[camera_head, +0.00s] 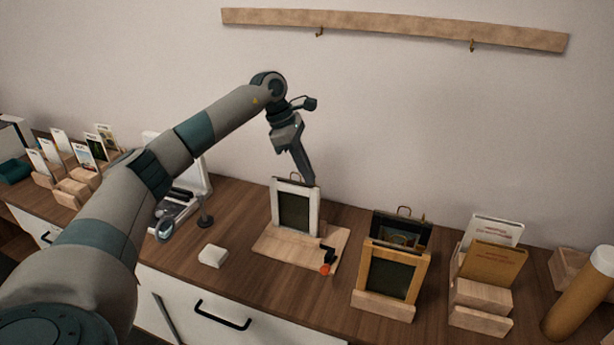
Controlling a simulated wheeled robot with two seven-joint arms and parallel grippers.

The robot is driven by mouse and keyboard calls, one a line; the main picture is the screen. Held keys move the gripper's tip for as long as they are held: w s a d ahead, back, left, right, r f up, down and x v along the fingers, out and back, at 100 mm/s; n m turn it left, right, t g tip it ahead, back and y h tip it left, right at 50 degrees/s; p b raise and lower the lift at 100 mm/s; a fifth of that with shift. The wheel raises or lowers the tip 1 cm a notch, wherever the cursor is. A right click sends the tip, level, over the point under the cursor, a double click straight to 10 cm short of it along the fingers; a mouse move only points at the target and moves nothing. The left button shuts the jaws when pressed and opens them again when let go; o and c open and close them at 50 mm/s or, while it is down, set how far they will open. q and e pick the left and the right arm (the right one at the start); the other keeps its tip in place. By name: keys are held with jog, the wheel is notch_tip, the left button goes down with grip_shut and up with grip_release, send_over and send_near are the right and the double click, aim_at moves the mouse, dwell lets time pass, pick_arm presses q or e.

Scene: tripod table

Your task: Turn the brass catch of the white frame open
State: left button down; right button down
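The white frame (276,208) stands upright on a light wooden board (278,249) on the brown cabinet top. Its dark panel faces me. My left gripper (309,180) reaches down from above, with its fingers at the frame's top right edge. The fingers look close together, but I cannot tell whether they are open or shut, or whether they touch the frame. The brass catch is too small or hidden to make out; a thin dark bar shows along the frame's top. My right gripper is not in view.
A black clamp with an orange knob (325,268) sits at the board's right front. A wooden frame (424,270) stands to the right, beside card holders (482,303). A white block (213,255) and a small dark stand (205,217) are to the left. A wooden rail (400,27) hangs above.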

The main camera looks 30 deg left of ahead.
pick_arm(q)
jog(key=shift+w+m+g, duration=0.1)
jog(key=shift+m+g, duration=0.3)
jog(key=shift+m, duration=0.7)
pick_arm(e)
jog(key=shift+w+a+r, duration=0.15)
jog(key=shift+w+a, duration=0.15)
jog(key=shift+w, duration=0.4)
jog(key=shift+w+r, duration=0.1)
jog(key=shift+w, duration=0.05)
pick_arm(q)
jog(key=c, duration=2)
grip_release()
jog(key=shift+a+r, duration=0.1)
jog(key=shift+r, duration=0.05)
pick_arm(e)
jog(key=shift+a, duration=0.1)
